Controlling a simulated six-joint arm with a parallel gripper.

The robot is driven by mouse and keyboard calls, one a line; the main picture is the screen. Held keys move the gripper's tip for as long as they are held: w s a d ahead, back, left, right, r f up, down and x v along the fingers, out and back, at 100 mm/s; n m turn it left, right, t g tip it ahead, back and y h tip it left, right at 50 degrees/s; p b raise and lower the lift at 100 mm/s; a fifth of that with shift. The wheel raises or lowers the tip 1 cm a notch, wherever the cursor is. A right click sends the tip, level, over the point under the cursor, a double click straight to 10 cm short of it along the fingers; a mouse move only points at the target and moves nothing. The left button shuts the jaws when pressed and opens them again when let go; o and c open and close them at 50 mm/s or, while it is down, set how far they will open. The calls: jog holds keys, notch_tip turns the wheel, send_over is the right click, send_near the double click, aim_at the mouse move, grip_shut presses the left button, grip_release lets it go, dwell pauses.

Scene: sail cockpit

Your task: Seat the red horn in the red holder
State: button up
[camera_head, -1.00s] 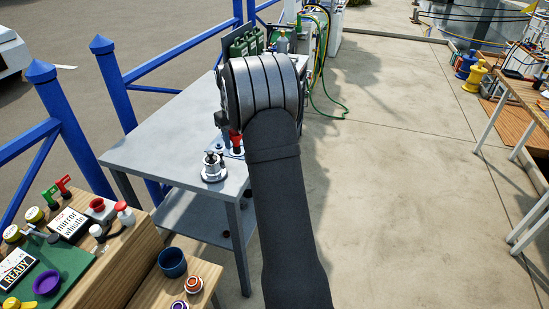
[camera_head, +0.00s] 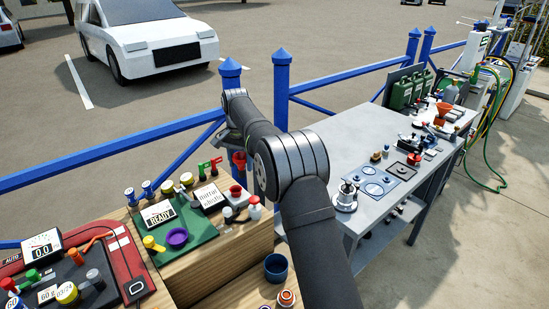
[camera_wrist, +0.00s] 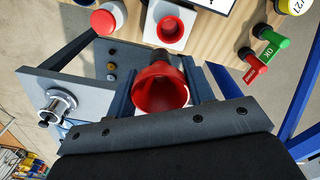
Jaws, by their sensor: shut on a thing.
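My gripper (camera_wrist: 163,72) is shut on the red horn (camera_wrist: 160,88), whose wide red mouth faces the wrist camera and whose dark narrow end points away. In the head view the horn (camera_head: 239,160) hangs in the air, and my arm hides part of the gripper. The red holder, a white square block with a red ring (camera_wrist: 171,27), lies past the horn's narrow end in the wrist view. In the head view the holder (camera_head: 236,191) sits on the wooden bench, just below the horn in the picture. The horn looks apart from it.
A red-capped white bottle (camera_wrist: 107,19) stands close beside the holder. A grey table (camera_head: 345,140) with a metal fitting (camera_head: 346,197) is to the right. Blue railing runs behind.

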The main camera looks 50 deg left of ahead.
jog(key=shift+s+a+f+m, duration=0.15)
jog(key=shift+s+a, duration=0.15)
jog(key=shift+s, duration=0.25)
jog(key=shift+s+a+m, duration=0.15)
jog(key=shift+s+a, duration=0.1)
jog(key=shift+s, duration=0.25)
jog(key=shift+s+f, duration=0.1)
jog(key=shift+f, duration=2.75)
jog(key=shift+f, duration=0.55)
jog(key=o, duration=0.8)
jog(key=shift+r, duration=5.45)
jog(key=shift+f, duration=4.25)
